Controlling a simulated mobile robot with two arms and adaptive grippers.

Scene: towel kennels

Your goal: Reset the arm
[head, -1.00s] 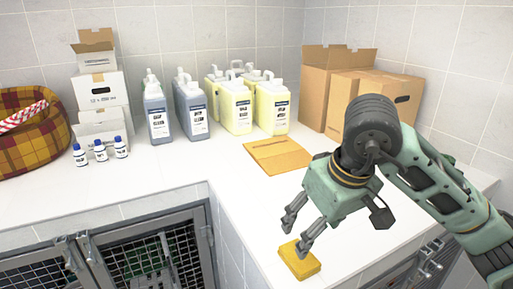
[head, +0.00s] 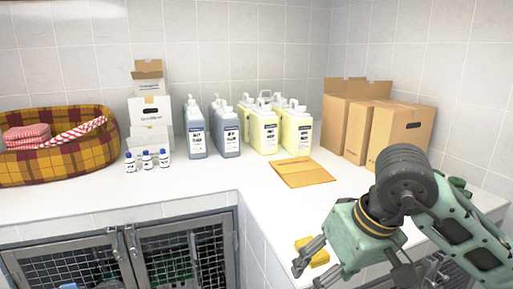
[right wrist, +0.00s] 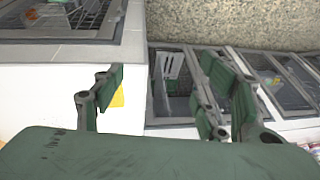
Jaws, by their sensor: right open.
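My right arm reaches in from the right in the head view. Its gripper (head: 307,275) is open and empty near the counter's front edge. A small yellow folded cloth or sponge (head: 313,251) lies on the white counter just beyond the fingers, partly hidden by them. In the right wrist view the two fingers of the gripper (right wrist: 155,95) stand wide apart with nothing between them. A bit of yellow (right wrist: 118,97) shows beside the left finger. My left gripper is not in view.
The white counter (head: 215,182) holds a plaid pet bed (head: 85,160), small bottles (head: 147,160), grey jugs (head: 226,128), yellow jugs (head: 264,132), a flat tan envelope (head: 303,172) and cardboard boxes (head: 400,132). Wire-door kennels (head: 75,268) are below. The counter's middle is clear.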

